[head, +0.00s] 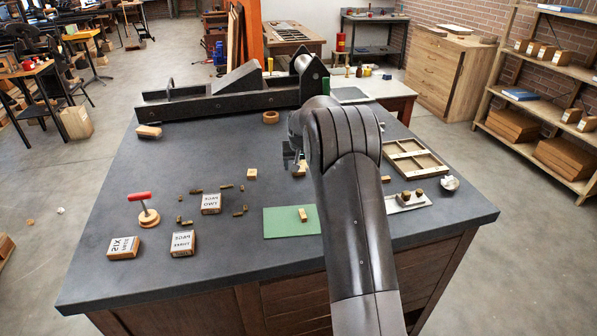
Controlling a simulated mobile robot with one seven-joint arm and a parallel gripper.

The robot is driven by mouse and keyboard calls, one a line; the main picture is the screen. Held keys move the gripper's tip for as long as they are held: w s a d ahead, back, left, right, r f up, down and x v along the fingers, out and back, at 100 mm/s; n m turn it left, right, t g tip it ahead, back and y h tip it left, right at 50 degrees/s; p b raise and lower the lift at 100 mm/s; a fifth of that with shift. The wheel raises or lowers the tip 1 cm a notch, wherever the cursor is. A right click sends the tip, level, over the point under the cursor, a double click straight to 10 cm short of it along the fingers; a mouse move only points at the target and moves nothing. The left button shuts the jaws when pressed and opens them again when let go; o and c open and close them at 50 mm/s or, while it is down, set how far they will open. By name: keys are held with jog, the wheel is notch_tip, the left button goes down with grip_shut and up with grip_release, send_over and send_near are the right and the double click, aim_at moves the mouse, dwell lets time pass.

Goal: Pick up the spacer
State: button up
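Which piece is the spacer I cannot tell for sure. Another wooden block (301,169) shows right beside my gripper's fingers, partly hidden by my arm. My gripper (290,160) is at the bench's middle, pointing down; whether its fingers touch that block is too small to tell.
A long dark press (215,103) stands along the back. Stamped blocks (183,243), a red-handled stamp (146,212) and small brass pieces (226,186) lie at left. A divided wooden tray (414,162) and a metal tray (403,203) are at right.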

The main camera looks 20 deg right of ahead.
jog(key=shift+x, duration=0.95)
jog(key=c, duration=1)
jog(key=shift+c, duration=0.2)
